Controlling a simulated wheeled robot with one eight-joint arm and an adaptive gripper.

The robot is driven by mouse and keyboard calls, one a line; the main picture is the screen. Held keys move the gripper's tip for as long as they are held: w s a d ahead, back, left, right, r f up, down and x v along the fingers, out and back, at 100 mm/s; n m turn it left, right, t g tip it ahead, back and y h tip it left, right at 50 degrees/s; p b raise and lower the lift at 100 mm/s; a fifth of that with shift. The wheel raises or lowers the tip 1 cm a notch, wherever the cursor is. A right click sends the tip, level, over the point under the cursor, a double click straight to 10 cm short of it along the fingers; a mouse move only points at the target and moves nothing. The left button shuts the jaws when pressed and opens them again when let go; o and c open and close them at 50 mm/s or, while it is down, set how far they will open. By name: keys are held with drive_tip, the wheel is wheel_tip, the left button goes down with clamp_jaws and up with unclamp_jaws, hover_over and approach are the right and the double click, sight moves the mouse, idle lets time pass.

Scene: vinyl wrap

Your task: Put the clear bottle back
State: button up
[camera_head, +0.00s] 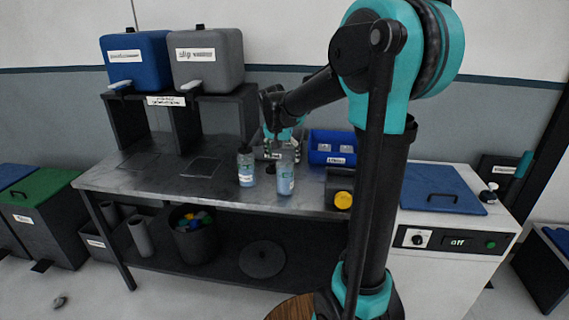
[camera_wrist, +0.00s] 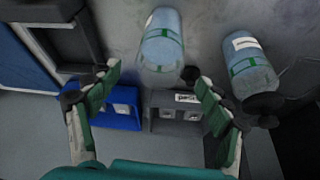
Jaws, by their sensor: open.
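Two see-through bottles with pale blue contents and green-and-white labels stand on the grey bench. The right one, with a pale top, is a clear bottle (camera_head: 285,175); the other is a black-capped bottle (camera_head: 246,167) to its left. In the wrist view the pale-topped bottle (camera_wrist: 162,45) is ahead of my gripper (camera_wrist: 157,82), roughly between the lines of the two spread fingers. The black-capped bottle (camera_wrist: 246,62) is off to the right there. My gripper (camera_head: 275,142) is open and empty, above and behind the bottles; its fingertips are partly hidden in the head view.
A blue bin (camera_head: 333,146) and a grey bin (camera_head: 262,153) sit at the bench's back. A black holder with a yellow knob (camera_head: 343,200) is at the right. Blue and grey dispensers (camera_head: 208,58) stand on a shelf at the left. The bench's left front (camera_head: 130,180) is clear.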

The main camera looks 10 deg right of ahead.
drive_tip(key=v, duration=0.6)
drive_tip(key=s+d+f+n+y, duration=0.1)
drive_tip(key=s+d+f+n, duration=0.1)
drive_tip(key=s+f, duration=0.8)
drive_tip(key=s+d+f+n+y, duration=0.1)
drive_tip(key=s+d+f+n, duration=0.2)
drive_tip(key=s+f, duration=0.7)
drive_tip(key=s+d, duration=0.1)
drive_tip(key=s, duration=0.5)
drive_tip(key=shift+s+f, duration=0.15)
drive_tip(key=shift+s, duration=0.05)
